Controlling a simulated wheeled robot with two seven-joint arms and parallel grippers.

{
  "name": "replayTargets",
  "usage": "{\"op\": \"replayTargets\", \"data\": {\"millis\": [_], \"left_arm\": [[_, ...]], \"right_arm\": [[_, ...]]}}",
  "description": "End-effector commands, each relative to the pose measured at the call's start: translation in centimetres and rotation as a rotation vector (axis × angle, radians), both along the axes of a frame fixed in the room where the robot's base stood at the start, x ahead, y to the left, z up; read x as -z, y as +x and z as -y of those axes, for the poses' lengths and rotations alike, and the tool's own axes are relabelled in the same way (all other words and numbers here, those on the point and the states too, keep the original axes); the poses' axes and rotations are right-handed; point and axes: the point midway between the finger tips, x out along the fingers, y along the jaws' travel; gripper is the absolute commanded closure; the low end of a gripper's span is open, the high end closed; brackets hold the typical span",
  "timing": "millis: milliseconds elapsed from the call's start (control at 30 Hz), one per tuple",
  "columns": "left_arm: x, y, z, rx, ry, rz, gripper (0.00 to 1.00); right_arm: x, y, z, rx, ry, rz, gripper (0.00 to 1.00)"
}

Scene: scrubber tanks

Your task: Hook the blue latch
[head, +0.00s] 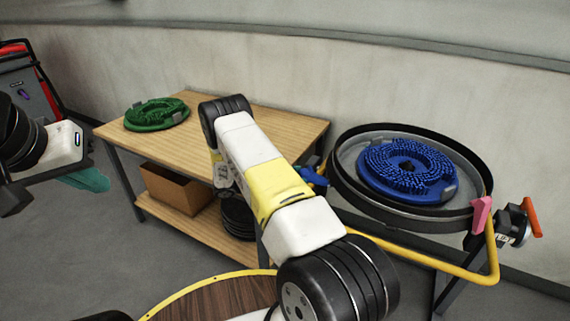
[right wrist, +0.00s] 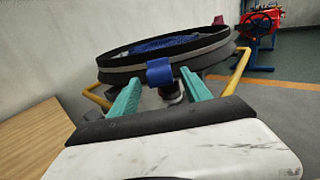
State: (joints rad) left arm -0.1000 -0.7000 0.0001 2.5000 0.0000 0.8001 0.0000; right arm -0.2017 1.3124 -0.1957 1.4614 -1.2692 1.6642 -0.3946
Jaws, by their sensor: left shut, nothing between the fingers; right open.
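The blue latch (right wrist: 160,72) sits at the near side of the round tank's rim (right wrist: 120,72) in the right wrist view. My right gripper (right wrist: 160,92) is open, its two green fingers pointing at the tank, one on each side of the latch. I cannot tell whether either finger touches it. In the head view a blue piece of the latch (head: 313,179) shows left of the tank (head: 345,190), partly hidden by my right arm, which also hides the right gripper. My left gripper (head: 90,180) is shut and empty at the far left, away from the tank.
A pink latch (head: 481,215) is on the tank's right side, near an orange-handled valve (head: 532,217). A blue brush (head: 405,170) lies in the tank. A yellow bar (head: 430,262) runs around it. A wooden table (head: 190,150) holds a green brush (head: 156,114).

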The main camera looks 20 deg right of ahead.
Motion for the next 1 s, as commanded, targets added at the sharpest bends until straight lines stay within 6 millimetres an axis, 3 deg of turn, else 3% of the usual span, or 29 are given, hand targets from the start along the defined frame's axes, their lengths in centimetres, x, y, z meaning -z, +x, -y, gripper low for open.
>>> {"op": "replayTargets", "data": {"millis": [200, 500, 800, 1000], "left_arm": [[0.0, 0.0, 0.0, 0.0, 0.0, 0.0, 1.0], [0.0, 0.0, 0.0, 0.0, 0.0, 0.0, 1.0], [0.0, 0.0, 0.0, 0.0, 0.0, 0.0, 1.0], [0.0, 0.0, 0.0, 0.0, 0.0, 0.0, 1.0]], "right_arm": [[0.0, -0.4, 2.2, 0.001, 0.001, 0.001, 0.44], [0.0, -0.4, 2.5, 0.0, 0.001, 0.001, 0.44], [0.0, -0.4, 2.5, 0.0, 0.001, 0.001, 1.0], [0.0, -0.4, 2.5, 0.0, 0.001, 0.001, 1.0]]}}
